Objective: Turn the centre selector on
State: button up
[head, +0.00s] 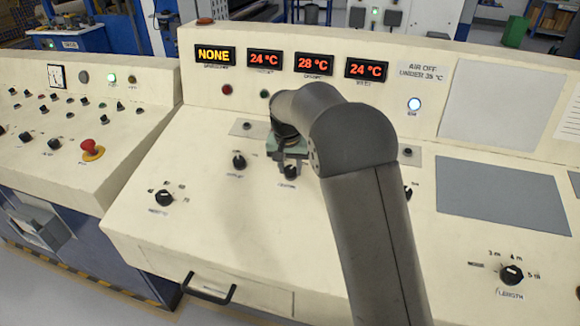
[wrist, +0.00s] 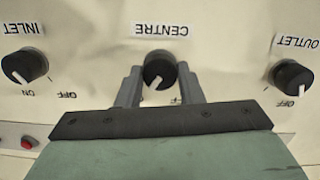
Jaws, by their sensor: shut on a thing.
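The centre selector (wrist: 157,66) is a round black knob with a white pointer line, under an upside-down CENTRE label in the wrist view. Its pointer slants down and slightly left; an OFF mark shows below right, partly covered. Any ON mark is hidden by my gripper. My gripper (wrist: 159,78) is shut on the knob, one grey finger on each side. In the head view, my gripper (head: 289,160) comes down over the centre selector (head: 290,173) on the sloping cream panel.
The inlet knob (wrist: 25,66) and outlet knob (wrist: 291,76) flank the centre one, with clear panel between. In the head view, displays (head: 215,54) read NONE, 24, 28 and 24 °C. A sign (head: 423,70) says AIR OFF UNDER 35 °C. A lit white button (head: 414,104) sits below it.

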jog(key=o, duration=1)
jog(key=shift+c, duration=0.2)
jog(key=shift+r, duration=0.1)
notch_tip(320, 180, up, 17)
jog(key=s, duration=0.2)
jog(key=shift+s+a, duration=0.2)
jog(key=shift+a, duration=0.15)
jog(key=s+d+f, duration=0.3)
jog(key=s+d, duration=0.8)
jog(key=s, duration=0.2)
jog(key=s+d+f, duration=0.2)
jog(key=s+f, duration=0.1)
jog(key=s, duration=0.4)
jog(key=s+d+f+n, duration=0.1)
jog(key=s+d+f, duration=0.1)
jog(key=s+f, duration=0.2)
jog(key=s+d+f+g, duration=0.1)
jog(key=s+d+f, duration=0.2)
jog(key=s, duration=0.8)
jog(key=shift+f+n+y, duration=0.3)
jog(key=shift+f, duration=0.15)
